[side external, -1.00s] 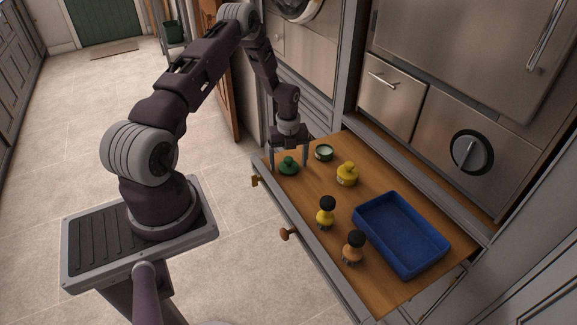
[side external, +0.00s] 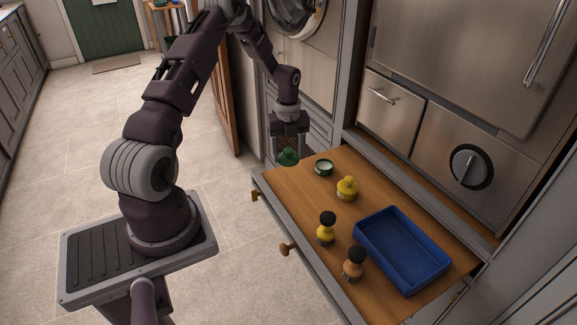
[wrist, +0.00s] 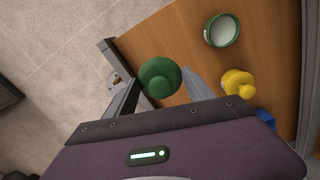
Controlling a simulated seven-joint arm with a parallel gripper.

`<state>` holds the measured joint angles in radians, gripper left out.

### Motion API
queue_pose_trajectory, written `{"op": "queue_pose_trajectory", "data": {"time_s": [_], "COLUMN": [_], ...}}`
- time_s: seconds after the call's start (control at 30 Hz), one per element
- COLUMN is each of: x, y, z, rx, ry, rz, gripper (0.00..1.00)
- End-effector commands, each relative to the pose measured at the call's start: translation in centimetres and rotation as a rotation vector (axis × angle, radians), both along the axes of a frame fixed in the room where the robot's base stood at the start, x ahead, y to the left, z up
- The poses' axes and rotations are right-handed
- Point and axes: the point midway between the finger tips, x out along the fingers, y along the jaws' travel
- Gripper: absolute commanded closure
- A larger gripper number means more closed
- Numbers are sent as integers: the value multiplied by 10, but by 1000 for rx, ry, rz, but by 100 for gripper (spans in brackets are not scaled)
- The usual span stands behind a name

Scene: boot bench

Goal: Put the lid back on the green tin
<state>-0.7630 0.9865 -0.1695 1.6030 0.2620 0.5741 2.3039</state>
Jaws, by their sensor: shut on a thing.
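The green lid (side external: 288,157) has a round knob and is held between the fingers of my gripper (side external: 289,162), raised above the far left corner of the wooden surface. In the wrist view the lid (wrist: 160,77) sits between the two fingertips (wrist: 162,78). The green tin (side external: 324,167) stands on the wood, to the right of the lid. It is open at the top, with a green rim and a pale inside, clear in the wrist view (wrist: 221,30).
Two dark-topped brushes, yellow (side external: 326,232) and orange (side external: 353,265), stand near the front edge. A blue tray (side external: 410,270) lies at the right. Wood is clear around the green tin.

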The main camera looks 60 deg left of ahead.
Motion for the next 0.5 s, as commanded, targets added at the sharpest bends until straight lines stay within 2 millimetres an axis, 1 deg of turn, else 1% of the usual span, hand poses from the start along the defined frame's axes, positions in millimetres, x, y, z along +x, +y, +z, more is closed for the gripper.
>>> {"op": "queue_pose_trajectory", "data": {"time_s": [0.07, 0.17, 0.2, 0.27, 0.3, 0.37, 0.4, 0.5], "x": [1, 8, 14, 24, 33, 51, 62, 92], "y": [4, 14, 19, 24, 27, 29, 28, 21], "z": [1, -6, -9, -12, -12, -12, -11, -6], "rx": [1, 2, 4, 3, 5, 6, 7, 5], "ry": [2, 3, 2, 2, 0, -2, -1, -1], "rz": [97, 351, 475, 661, 785, 965, 1073, 1285], "gripper": [78, 78, 78, 78, 78, 78, 78, 78]}}
